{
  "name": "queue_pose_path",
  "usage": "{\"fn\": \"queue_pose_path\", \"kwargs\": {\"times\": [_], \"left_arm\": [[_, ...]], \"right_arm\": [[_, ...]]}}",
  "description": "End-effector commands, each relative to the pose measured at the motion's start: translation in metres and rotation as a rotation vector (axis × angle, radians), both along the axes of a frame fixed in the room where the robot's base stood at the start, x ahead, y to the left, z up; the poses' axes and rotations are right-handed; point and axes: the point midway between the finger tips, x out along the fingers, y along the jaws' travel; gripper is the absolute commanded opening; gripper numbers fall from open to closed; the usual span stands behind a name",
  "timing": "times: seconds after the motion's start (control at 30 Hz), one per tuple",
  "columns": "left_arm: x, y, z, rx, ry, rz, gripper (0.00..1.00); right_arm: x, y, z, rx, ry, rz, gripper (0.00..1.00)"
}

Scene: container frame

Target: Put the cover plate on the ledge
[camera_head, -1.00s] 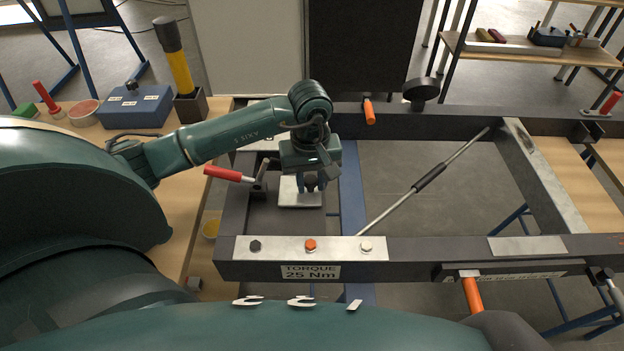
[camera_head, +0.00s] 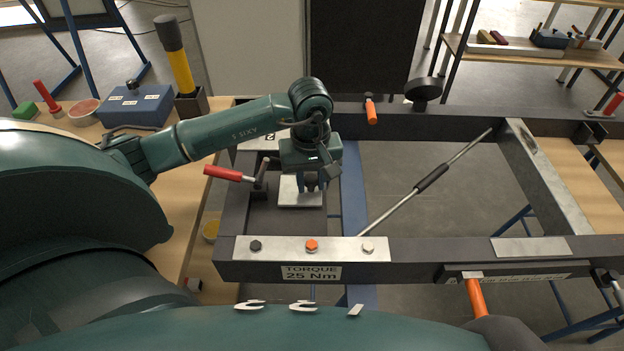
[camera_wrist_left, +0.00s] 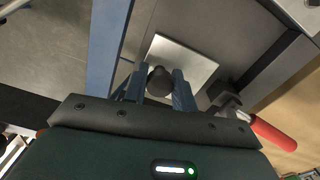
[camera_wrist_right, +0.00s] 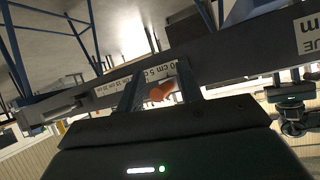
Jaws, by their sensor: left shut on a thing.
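The cover plate (camera_head: 289,192) is a light metal square with a dark knob. It is inside the left bay of the dark frame (camera_head: 420,246). My left gripper (camera_head: 311,182) points down and is shut on the knob (camera_wrist_left: 159,80). The plate (camera_wrist_left: 181,60) lies beyond the fingertips in the left wrist view. I cannot tell whether it touches anything below, and no ledge can be clearly made out. My right gripper (camera_wrist_right: 158,92) shows only in its wrist view, fingers apart, with an orange piece (camera_wrist_right: 160,92) visible between them, seemingly not gripped.
A red-handled crank (camera_head: 223,173) is close left of the plate, also in the left wrist view (camera_wrist_left: 272,132). The front beam carries a metal strip with bolts (camera_head: 340,248). A rod (camera_head: 400,205) slants across the open middle bay. A blue box (camera_head: 137,105) stands left.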

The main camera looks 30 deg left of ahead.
Motion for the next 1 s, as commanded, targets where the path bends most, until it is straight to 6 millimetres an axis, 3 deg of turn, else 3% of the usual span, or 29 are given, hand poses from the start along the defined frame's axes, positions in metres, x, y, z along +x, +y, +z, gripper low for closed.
{"fn": "queue_pose_path", "kwargs": {"times": [0.03, 0.83, 0.87, 1.0], "left_arm": [[-0.0069, 0.0043, -0.0102, 0.013, 0.028, 0.006, 0.05], [-0.0069, 0.0039, -0.0112, 0.012, 0.029, 0.006, 0.05], [-0.0069, 0.0039, -0.0112, 0.012, 0.029, 0.006, 0.27], [-0.0069, 0.0039, -0.0112, 0.012, 0.029, 0.006, 0.39]], "right_arm": [[-0.0001, 0.0001, -0.0015, 0.001, 0.000, 0.000, 0.36], [-0.0010, 0.0006, -0.0058, 0.000, 0.006, 0.000, 0.36], [-0.0010, 0.0006, -0.0058, 0.000, 0.006, 0.001, 0.36], [-0.0010, 0.0005, -0.0057, 0.000, 0.006, 0.001, 0.36]]}}
